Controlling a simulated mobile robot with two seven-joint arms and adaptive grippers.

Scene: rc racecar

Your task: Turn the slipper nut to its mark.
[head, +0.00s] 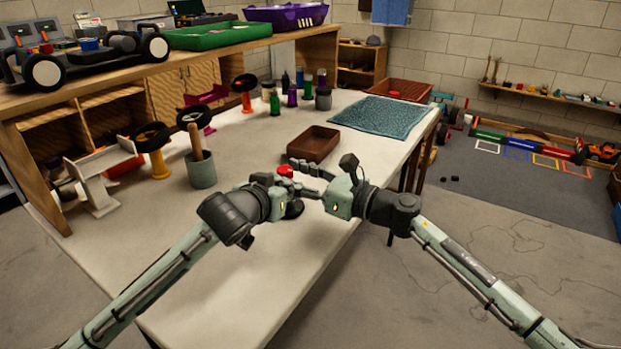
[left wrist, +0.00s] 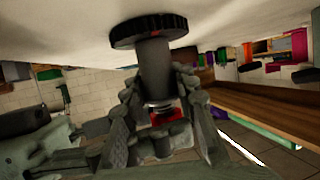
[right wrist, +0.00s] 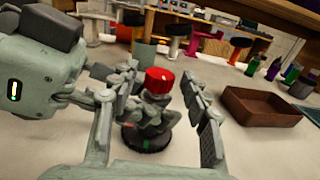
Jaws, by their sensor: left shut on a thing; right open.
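The red slipper nut (head: 286,170) tops a dark upright post. In the right wrist view the nut (right wrist: 160,80) shows as a smooth red cap; I cannot make out a mark on it. The post's round black base (right wrist: 146,142) rests on the table and bears a small green spot. In the left wrist view the grey post (left wrist: 153,70) stands between my left fingers. My left gripper (right wrist: 152,108) is shut on the post below the nut. My right gripper (right wrist: 163,88) is open, its fingers on either side of the nut; contact cannot be told.
A brown tray (head: 314,144) stands just behind on the white table (head: 250,240). A grey-green cup (head: 201,170) and wheel stands are to the left. Several bottles and a teal mat (head: 381,116) lie farther back. The table front is clear apart from my arms.

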